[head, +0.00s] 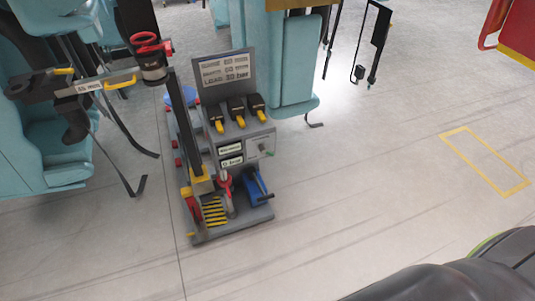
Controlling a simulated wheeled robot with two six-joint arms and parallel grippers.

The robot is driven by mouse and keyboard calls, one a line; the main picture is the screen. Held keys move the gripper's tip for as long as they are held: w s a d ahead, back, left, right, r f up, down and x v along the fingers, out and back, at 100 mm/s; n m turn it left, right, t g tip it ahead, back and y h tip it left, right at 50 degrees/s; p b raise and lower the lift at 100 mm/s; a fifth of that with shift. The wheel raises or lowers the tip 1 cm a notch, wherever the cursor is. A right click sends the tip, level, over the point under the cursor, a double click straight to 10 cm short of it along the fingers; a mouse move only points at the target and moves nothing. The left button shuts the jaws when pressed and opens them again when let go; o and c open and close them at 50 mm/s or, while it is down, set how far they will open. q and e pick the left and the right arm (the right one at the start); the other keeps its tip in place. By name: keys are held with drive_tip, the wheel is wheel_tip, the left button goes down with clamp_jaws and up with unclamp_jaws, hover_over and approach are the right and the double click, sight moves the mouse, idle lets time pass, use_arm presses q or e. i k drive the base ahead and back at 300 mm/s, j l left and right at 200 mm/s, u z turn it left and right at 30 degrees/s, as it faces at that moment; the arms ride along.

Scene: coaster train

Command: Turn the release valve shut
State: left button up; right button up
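A grey test unit (262,214) stands on the floor left of centre, with an upright label board (222,73) at its back. Three black-and-yellow parts (237,111) sit in a row on its top. A small knob (264,152) is on the pale panel on its front right. Below are a red-topped part (225,184) and a blue part with a black handle (257,187). Which of these is the release valve, and how far it is turned, I cannot tell. Neither of my grippers shows in the head view.
Teal train seats (283,65) stand behind and at left. A grey bar (88,88) with straps reaches towards a black post with a red ring (151,42). A yellow floor rectangle (485,160) lies right. Clear floor lies right of the unit. A dark shape fills the bottom right.

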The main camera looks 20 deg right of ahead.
sight(263, 150)
drive_tip(key=z, duration=0.65)
